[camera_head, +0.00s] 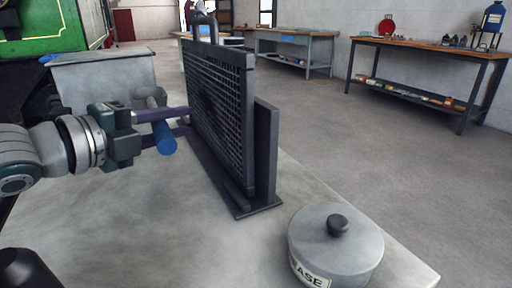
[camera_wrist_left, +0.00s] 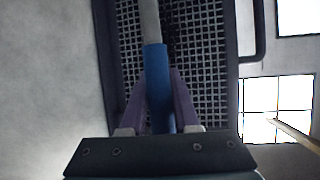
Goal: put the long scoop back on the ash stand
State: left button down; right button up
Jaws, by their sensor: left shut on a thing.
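The long scoop shows as a blue handle (camera_head: 163,138) with a light grey shaft running away behind my left gripper (camera_head: 187,120). The gripper's two purple fingers are shut on the blue handle, which also shows in the left wrist view (camera_wrist_left: 157,85). The scoop's far end is hidden in both views. The fingertips are close to the dark mesh panel (camera_head: 220,100), which stands upright in a dark stand (camera_head: 262,150). I cannot tell whether they touch it. Nothing in view is clearly marked as the ash stand.
A grey box (camera_head: 105,85) stands behind my left gripper. A round lidded tin (camera_head: 335,250) stands at the front right of the pale grey surface (camera_head: 150,235). Workbenches (camera_head: 425,45) line the far wall. The floor (camera_head: 340,125) before them is clear.

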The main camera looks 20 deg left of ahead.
pick_arm(q)
notch_tip(320, 180, down, 6)
jog(key=shift+r+b, duration=0.25)
jog(key=shift+b, duration=0.75)
jog(key=shift+w, duration=0.1)
jog(key=c, duration=0.7)
grip_release()
jog(key=shift+o, duration=0.2)
jog(key=shift+s+a+r+p, duration=0.15)
jog(key=shift+s+p, duration=0.15)
jog(key=shift+s, duration=0.15)
jog(key=p+v, duration=0.3)
jog(key=v, duration=0.8)
jog(key=shift+s, duration=0.1)
